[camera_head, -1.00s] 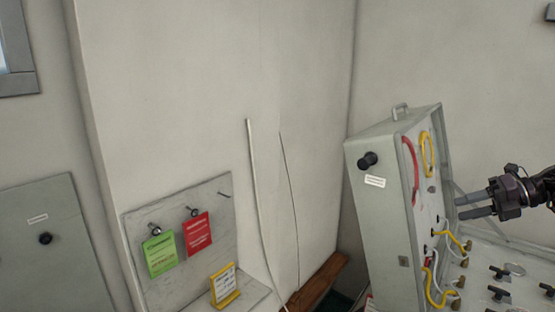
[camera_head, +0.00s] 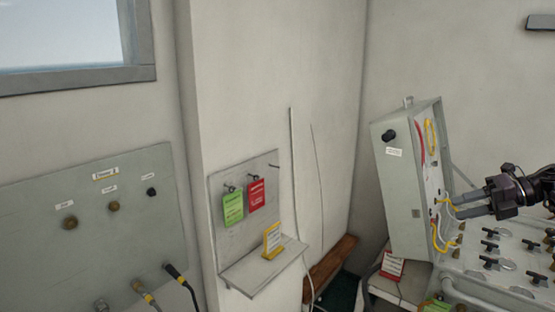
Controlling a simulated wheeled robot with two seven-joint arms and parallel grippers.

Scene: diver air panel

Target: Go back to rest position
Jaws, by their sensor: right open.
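My right gripper (camera_head: 478,205) comes in from the right edge in the head view. Its two fingers point left and are apart, with nothing seen between them. It shows in front of the open grey air panel case, near the raised lid (camera_head: 400,215) and above the valve panel (camera_head: 500,262). I cannot tell whether it touches the case. Red and yellow hoses are fixed inside the lid. My left gripper is not in the picture.
A grey wall panel (camera_head: 95,235) with fittings and hoses is at left. A wooden bench (camera_head: 328,268) stands beside the case.

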